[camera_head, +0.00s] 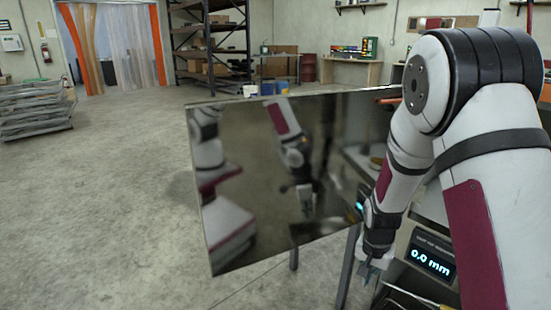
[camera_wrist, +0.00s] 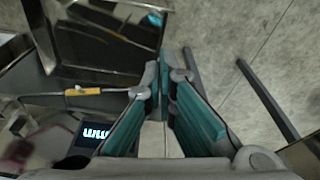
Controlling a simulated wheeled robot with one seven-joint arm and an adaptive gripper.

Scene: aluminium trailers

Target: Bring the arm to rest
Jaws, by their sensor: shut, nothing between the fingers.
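My arm comes down on the right side of the head view, bent at the elbow. My gripper (camera_head: 368,266) hangs low at its end, beside a display (camera_head: 432,256) that reads 0.0 mm. The wrist view shows my gripper (camera_wrist: 166,84) shut with nothing between its teal-padded fingers. Part of the lit display (camera_wrist: 96,134) shows left of the fingers there. What lies right behind my forearm is hidden in the head view.
A large reflective panel (camera_head: 270,180) stands left of my arm. A yellow-handled tool (camera_wrist: 88,91) lies left of the fingers. Stacked metal frames (camera_head: 38,108) stand far left, shelving (camera_head: 211,45) at the back. The floor (camera_head: 110,210) at left is clear.

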